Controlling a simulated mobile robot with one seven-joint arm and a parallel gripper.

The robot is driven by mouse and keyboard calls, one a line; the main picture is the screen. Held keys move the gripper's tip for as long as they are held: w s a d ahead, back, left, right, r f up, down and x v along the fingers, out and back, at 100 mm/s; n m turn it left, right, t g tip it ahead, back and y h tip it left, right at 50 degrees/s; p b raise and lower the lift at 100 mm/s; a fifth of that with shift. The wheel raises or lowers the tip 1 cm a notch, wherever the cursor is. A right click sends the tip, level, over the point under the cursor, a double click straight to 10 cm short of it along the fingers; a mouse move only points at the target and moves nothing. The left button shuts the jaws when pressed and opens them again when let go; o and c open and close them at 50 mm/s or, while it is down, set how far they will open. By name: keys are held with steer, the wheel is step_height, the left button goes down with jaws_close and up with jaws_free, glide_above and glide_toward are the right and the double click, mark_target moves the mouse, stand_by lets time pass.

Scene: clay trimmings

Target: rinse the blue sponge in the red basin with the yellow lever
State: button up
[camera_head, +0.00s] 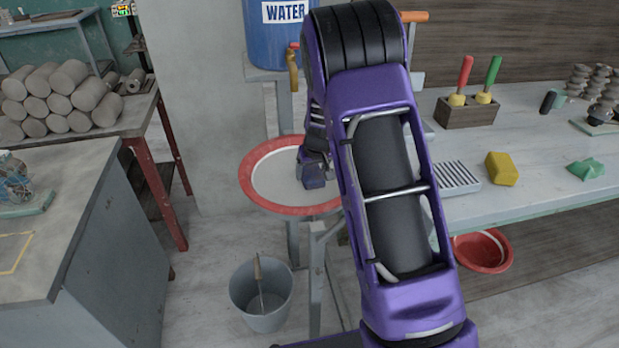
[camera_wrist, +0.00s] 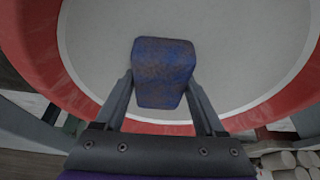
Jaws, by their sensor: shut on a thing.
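The blue sponge (camera_wrist: 163,72), stained with brown patches, is between the fingers of my gripper (camera_wrist: 163,88) in the wrist view. My gripper is shut on it. In the head view the sponge (camera_head: 314,178) shows over the pale inside of the red-rimmed basin (camera_head: 248,183); I cannot tell whether it touches the bottom. The basin's red rim (camera_wrist: 85,90) curves around the sponge in the wrist view. My arm hides the basin's right part.
The bench at right holds a ridged rack (camera_head: 457,178), a yellow sponge (camera_head: 501,169), a green sponge (camera_head: 586,169) and a wooden holder (camera_head: 468,112). An orange handle (camera_head: 414,16) shows behind my arm. A bucket (camera_head: 261,295) and a red bowl (camera_head: 482,250) sit lower down.

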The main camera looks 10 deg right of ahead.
mark_target(311, 170)
steer(key=shift+s+a, duration=0.1)
steer(key=shift+s+a, duration=0.2)
steer(key=shift+a, duration=0.05)
stand_by(0.3)
steer(key=shift+w+d, duration=0.1)
steer(key=shift+d, duration=0.05)
steer(key=shift+w+d, duration=0.2)
stand_by(0.5)
steer(key=shift+r+p, duration=2.8)
steer(key=shift+r, duration=1.75)
steer(key=shift+s+f, duration=0.1)
